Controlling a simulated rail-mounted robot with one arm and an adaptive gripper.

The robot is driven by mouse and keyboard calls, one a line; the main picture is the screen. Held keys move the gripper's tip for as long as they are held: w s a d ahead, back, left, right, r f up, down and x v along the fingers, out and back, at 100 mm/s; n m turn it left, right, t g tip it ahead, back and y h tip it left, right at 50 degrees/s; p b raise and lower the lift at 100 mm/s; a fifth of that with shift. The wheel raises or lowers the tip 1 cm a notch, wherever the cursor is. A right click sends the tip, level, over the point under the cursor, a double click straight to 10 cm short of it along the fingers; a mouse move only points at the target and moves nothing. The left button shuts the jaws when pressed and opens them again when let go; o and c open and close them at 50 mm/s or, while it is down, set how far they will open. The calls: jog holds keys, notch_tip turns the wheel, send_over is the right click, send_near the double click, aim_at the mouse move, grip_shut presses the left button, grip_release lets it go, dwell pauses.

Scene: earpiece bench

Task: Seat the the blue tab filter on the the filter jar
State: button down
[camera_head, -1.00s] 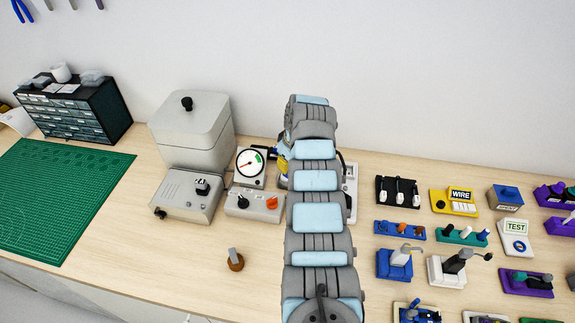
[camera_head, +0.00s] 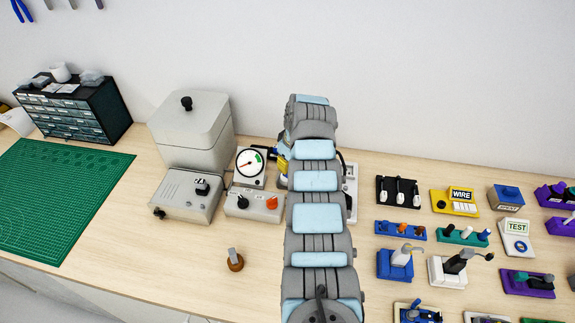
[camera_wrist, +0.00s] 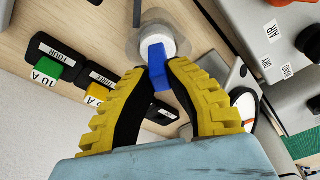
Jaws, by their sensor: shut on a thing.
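In the wrist view my gripper (camera_wrist: 160,72) has its yellow-and-black fingers closed on the blue tab filter (camera_wrist: 156,56). The tab stands out between the fingertips. A round whitish-grey piece (camera_wrist: 155,36) lies just beyond the tab; I cannot tell whether it belongs to the filter or is the filter jar. Whether the filter touches the jar is not clear. In the head view my arm hides the tab and the jar, and only a sliver of yellow finger shows beside the arm.
A round gauge (camera_head: 250,163) and a grey control box with an orange knob (camera_head: 255,204) stand just left of my arm. Black holders with green (camera_wrist: 47,71) and yellow fuses show in the wrist view. Several small fixtures fill the right bench. A green mat (camera_head: 62,200) lies left.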

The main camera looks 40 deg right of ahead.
dwell(0.3)
jog(key=c, duration=1.1)
grip_release()
jog(key=shift+o, duration=0.2)
jog(key=v, duration=1.2)
